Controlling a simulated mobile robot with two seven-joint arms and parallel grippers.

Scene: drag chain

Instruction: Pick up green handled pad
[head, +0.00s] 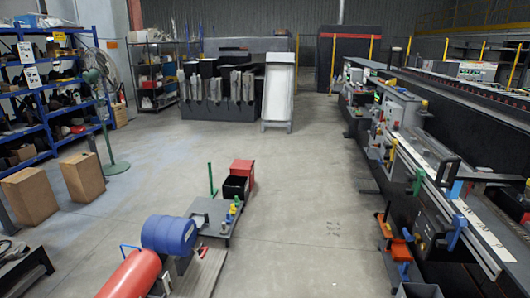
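I cannot make out for certain which thing is the green handled pad. A thin upright green handle (211,179) stands at the left edge of a low grey platform (205,210) on the floor in the middle. Small green and yellow parts (231,213) sit on that platform's right side. Another small green handle (417,183) shows on the long machine (430,160) at the right. These are too small to tell whether a pad belongs to them. Neither of my grippers is in view.
A blue drum (169,234) and a red cylinder (140,275) lie at the front. A red box (243,168) and black bin (236,188) stand behind the platform. Blue shelving (45,130), a green fan (103,100) and cartons (82,177) line the left. Floor right of centre is clear.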

